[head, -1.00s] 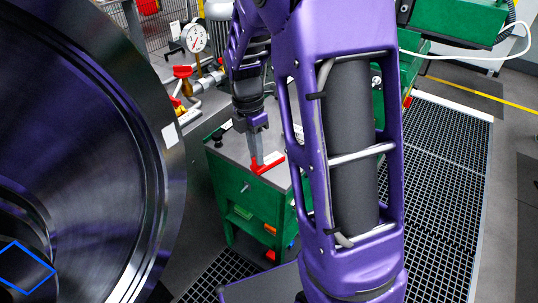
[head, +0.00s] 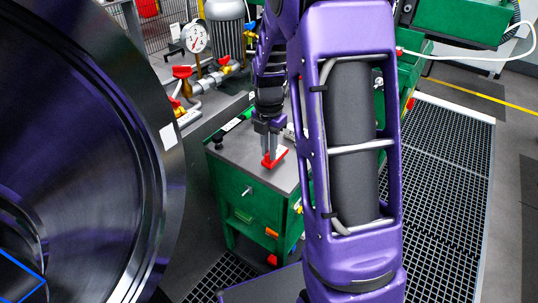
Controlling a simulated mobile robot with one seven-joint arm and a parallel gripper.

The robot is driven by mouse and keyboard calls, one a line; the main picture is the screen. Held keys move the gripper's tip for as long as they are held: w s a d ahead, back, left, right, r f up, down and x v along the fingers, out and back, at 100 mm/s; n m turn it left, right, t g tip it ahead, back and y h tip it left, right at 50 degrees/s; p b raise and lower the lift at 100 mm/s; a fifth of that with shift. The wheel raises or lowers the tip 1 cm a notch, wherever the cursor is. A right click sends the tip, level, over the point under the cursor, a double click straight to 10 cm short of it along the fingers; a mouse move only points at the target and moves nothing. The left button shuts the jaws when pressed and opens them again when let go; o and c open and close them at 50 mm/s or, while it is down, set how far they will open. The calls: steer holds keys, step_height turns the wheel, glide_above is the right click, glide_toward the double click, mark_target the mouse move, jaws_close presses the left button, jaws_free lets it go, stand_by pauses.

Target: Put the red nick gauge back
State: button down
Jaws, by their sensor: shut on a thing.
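The red nick gauge (head: 279,157) is a small red piece at the top right of the green cabinet (head: 243,190). My gripper (head: 269,154) points down and is shut on the gauge. The gauge is at or just above the grey cabinet top (head: 236,150); I cannot tell whether it touches. My arm hides part of the cabinet's right side.
The large dark rail wheel (head: 90,130) fills the left side, close to the cabinet. A dial gauge (head: 194,38) and valves with red handles (head: 182,72) stand behind. A black knob (head: 217,142) sits on the cabinet top's left edge. Floor grating (head: 440,190) lies clear at right.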

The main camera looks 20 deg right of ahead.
steer(key=shift+f, duration=0.8)
steer(key=c, duration=0.8)
jaws_free()
steer(key=shift+c, duration=0.2)
step_height(320, 180, up, 12)
steer(key=p, duration=0.2)
